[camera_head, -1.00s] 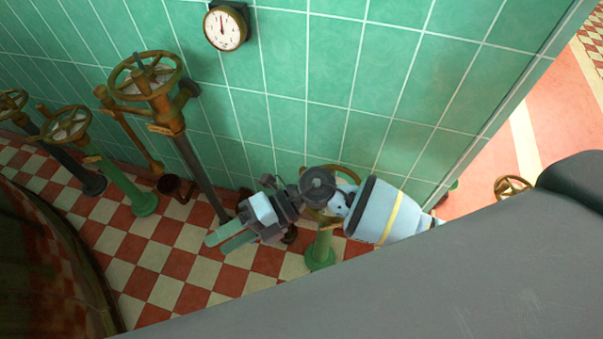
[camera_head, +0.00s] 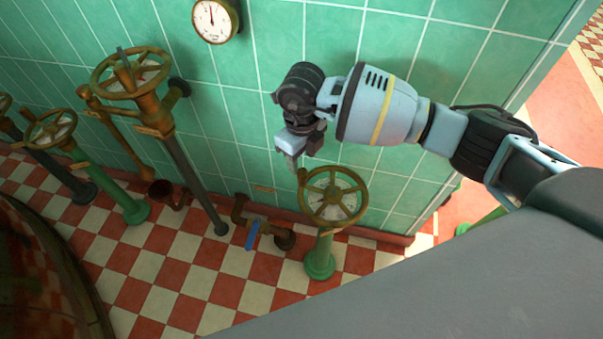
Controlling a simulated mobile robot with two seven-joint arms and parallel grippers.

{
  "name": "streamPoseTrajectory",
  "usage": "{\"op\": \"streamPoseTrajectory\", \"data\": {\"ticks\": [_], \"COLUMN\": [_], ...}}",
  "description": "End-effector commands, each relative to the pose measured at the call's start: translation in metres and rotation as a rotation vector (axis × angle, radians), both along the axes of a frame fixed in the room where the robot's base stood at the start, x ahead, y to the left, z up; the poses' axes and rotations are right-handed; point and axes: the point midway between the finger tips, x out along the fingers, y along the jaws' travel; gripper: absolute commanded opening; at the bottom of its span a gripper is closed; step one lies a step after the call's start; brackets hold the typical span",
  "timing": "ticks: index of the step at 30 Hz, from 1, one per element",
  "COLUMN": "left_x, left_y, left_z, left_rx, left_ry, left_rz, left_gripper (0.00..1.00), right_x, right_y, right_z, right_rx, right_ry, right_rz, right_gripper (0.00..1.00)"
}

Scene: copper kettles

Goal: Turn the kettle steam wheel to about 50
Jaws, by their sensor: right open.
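Several valve wheels show, and I cannot tell by a label which is the kettle steam wheel. A brass wheel (camera_head: 163,78) with a pale dial inside sits on a dark grey post at the upper left. A second brass wheel (camera_head: 72,121) tops a green post to its left. A third brass wheel (camera_head: 362,198) tops a short green post at the centre right. The dial readings are too small to tell. My right gripper (camera_head: 292,165) is open and empty, pointing down, up and left of the third wheel and apart from the brass-and-grey-post wheel. My left gripper is not in view.
A round gauge (camera_head: 212,20) hangs on the green tiled wall (camera_head: 260,70). A low pipe with a blue lever (camera_head: 252,236) runs along the wall's foot. A dark curved vessel (camera_head: 35,260) fills the lower left. The checkered floor (camera_head: 190,280) between is clear.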

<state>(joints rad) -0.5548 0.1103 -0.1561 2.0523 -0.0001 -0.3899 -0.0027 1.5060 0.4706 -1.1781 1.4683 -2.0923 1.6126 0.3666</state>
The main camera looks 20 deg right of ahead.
Motion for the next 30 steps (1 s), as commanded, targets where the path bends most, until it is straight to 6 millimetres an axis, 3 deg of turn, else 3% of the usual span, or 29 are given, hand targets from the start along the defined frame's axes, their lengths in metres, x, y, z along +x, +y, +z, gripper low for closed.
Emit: {"op": "streamPoseTrajectory", "data": {"ticks": [15,26,30], "left_x": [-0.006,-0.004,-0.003], "left_y": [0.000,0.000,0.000], "left_z": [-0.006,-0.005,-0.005], "left_rx": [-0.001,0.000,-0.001], "left_ry": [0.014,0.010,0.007], "left_rz": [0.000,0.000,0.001], "left_gripper": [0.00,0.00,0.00], "right_x": [-0.001,-0.001,-0.001], "right_y": [0.001,0.001,0.001], "right_z": [-0.068,-0.074,-0.074], "right_rx": [0.002,0.003,0.003], "right_ry": [0.004,0.001,0.001], "right_rz": [-0.001,0.001,0.000], "right_gripper": [0.46,0.46,0.32]}}
